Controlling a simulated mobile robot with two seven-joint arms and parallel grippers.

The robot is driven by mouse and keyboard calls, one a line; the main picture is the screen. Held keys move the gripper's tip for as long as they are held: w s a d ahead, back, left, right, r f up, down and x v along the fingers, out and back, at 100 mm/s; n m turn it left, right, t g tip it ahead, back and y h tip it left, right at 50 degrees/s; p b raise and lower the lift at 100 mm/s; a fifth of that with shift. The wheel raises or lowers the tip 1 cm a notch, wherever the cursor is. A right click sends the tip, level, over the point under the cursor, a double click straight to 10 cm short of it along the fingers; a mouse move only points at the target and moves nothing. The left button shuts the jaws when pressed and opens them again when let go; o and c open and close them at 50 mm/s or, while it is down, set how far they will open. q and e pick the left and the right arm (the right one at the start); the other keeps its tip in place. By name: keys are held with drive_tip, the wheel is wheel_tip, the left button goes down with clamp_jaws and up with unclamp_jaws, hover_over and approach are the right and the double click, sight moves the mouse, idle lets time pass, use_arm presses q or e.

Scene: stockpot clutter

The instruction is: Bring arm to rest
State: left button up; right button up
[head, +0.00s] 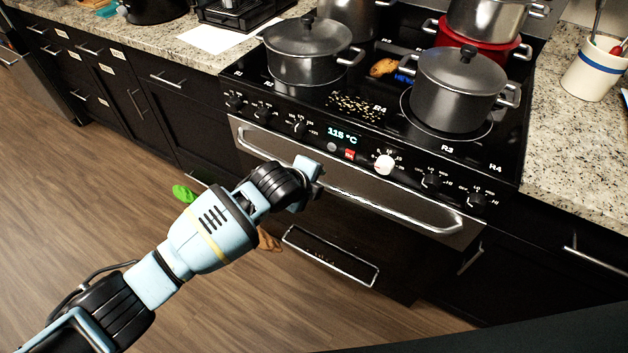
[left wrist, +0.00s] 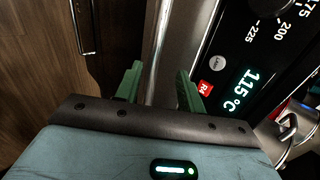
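My left arm reaches in from the lower left of the head view. Its gripper (head: 308,172) is in front of the oven's upper front, close to the long metal handle (head: 400,203). In the left wrist view the two green fingers of the left gripper (left wrist: 160,86) stand apart, with a gap between them. The metal handle (left wrist: 158,45) shows in that gap, and I cannot tell whether it lies between the fingers or beyond them. I see nothing held. My right gripper is in neither view.
The stove (head: 370,85) carries a grey lidded pot (head: 306,55), a second lidded pot (head: 455,95) and a red pot (head: 480,45). A utensil crock (head: 594,70) stands on the right counter. A green object (head: 182,193) lies on the floor. Wooden floor (head: 80,180) is clear at left.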

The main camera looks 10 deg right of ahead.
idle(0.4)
use_arm(q)
drive_tip(key=s+a+f+n+h+p, duration=0.1)
drive_tip(key=s+a+f+n, duration=0.25)
drive_tip(key=s+n, duration=0.4)
drive_tip(key=s+a+f+n+h+p, duration=0.15)
drive_tip(key=s+f+n, duration=0.3)
drive_tip(key=s, duration=0.55)
drive_tip(key=s+a+f+n+t+y+p, duration=0.1)
drive_tip(key=s+a+n+y, duration=0.4)
drive_tip(key=s+a+n, duration=0.6)
drive_tip(key=shift+s+a+f+n+t+y+p, duration=0.45)
drive_tip(key=shift+s+a+p, duration=0.45)
drive_tip(key=shift+s+a, duration=4.35)
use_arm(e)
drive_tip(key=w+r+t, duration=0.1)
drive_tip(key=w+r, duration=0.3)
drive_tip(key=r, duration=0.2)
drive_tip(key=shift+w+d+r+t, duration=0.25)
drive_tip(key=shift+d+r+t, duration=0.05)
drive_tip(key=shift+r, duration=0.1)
use_arm(q)
drive_tip(key=shift+s+d+f, duration=0.1)
drive_tip(key=shift+s+d, duration=0.55)
drive_tip(key=shift+d, duration=0.05)
